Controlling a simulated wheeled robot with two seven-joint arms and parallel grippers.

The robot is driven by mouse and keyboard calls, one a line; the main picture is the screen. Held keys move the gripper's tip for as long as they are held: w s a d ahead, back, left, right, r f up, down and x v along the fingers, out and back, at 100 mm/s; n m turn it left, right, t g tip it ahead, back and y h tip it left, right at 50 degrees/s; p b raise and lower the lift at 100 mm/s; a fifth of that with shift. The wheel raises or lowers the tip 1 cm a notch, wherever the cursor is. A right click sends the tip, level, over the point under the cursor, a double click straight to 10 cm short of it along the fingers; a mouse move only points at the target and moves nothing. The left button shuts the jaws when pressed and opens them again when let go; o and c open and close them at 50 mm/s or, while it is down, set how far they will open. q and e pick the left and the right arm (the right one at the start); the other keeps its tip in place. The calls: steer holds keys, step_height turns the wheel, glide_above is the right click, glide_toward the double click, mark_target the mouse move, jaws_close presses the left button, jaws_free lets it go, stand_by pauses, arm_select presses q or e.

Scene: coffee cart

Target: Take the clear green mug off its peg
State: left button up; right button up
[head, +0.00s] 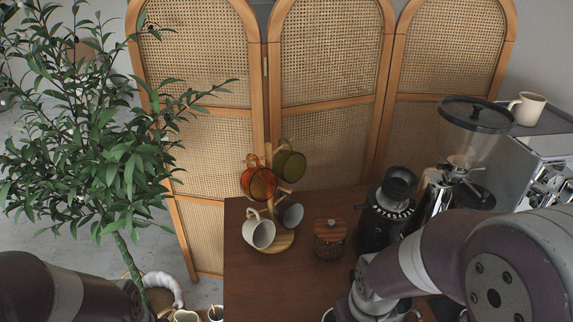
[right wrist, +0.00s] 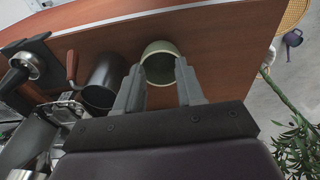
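The clear green mug (head: 290,164) hangs on the upper right of the wooden mug tree (head: 284,240) in the head view. An amber mug (head: 259,182) hangs left of it, with a white mug (head: 263,233) and a grey mug (head: 292,214) lower down. My right gripper (right wrist: 158,76) is open in the right wrist view. A dull green, opaque-looking cup (right wrist: 159,50) shows between and beyond its fingertips; I cannot tell whether they touch it. My right arm is low at the front right, well apart from the clear green mug. My left gripper is not in view.
A wood-lidded jar (head: 329,239), a black grinder (head: 385,215) and a coffee machine (head: 545,165) stand right of the mug tree. A cane screen (head: 325,60) stands behind; a leafy plant (head: 100,130) fills the left. Bare cart top (head: 270,290) lies before the tree.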

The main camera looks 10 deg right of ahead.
steer(key=w+m+t, duration=0.1)
steer(key=w, duration=0.2)
steer(key=w+m+t+b, duration=0.1)
steer(key=w+m, duration=0.1)
steer(key=w, duration=0.1)
steer(key=w+d+m+t, duration=0.1)
steer(key=w, duration=0.2)
steer(key=shift+w+f+m+t+b, duration=0.3)
steer(key=shift+w, duration=0.1)
steer(key=m+t+y+b, duration=0.2)
steer(key=m+t+y, duration=0.2)
steer(key=m+t, duration=0.75)
glide_toward(292, 182)
steer(key=shift+m+g, duration=0.55)
steer(key=shift+g, duration=0.2)
steer(key=p+x, duration=0.1)
steer(key=x, duration=0.2)
steer(key=r+p+x, duration=0.1)
steer(key=x, duration=0.2)
steer(key=p+x, duration=0.1)
steer(key=x, duration=0.2)
steer(key=shift+w+r, duration=0.15)
steer(key=shift+w, duration=0.45)
steer(key=shift+s, duration=0.1)
jaws_close()
